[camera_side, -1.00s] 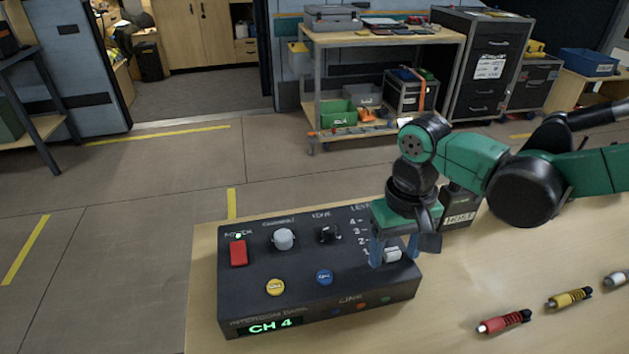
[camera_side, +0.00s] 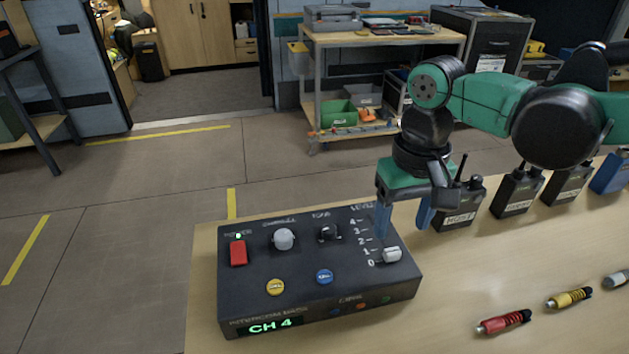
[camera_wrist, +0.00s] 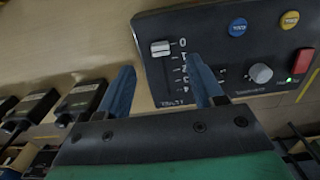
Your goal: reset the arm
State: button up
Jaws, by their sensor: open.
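My gripper (camera_side: 404,222) is open and empty, its two blue fingers raised above the right back part of the intercom base (camera_side: 300,298). In the wrist view my gripper (camera_wrist: 163,92) shows its fingers spread, one over the panel and one beyond its edge. The white level slider (camera_side: 392,255) sits between the 0 and 1 marks, close to 0, apart from the fingers. It also shows in the wrist view near the 0, a white slider cap (camera_wrist: 160,47). The base's display reads CH 4, and a green light glows above the red power switch (camera_side: 238,253).
On the panel are a grey knob (camera_side: 284,239), a small black knob (camera_side: 328,232), a yellow button (camera_side: 275,287) and a blue button (camera_side: 324,277). Several radios, one black (camera_side: 457,212), line the table's back edge. Red (camera_side: 503,322) and yellow (camera_side: 569,298) connectors lie front right.

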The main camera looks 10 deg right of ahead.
jog(key=shift+d, duration=0.1)
jog(key=s+d+r+t, duration=0.1)
jog(key=s+d+t, duration=0.1)
jog(key=d, duration=0.6)
jog(key=s+d+r+t, duration=0.1)
jog(key=s+d+t, duration=0.1)
jog(key=d+t, duration=0.3)
jog(key=d, duration=0.2)
jog(key=shift+s+d, duration=0.35)
jog(key=shift+a, duration=0.1)
dwell(0.5)
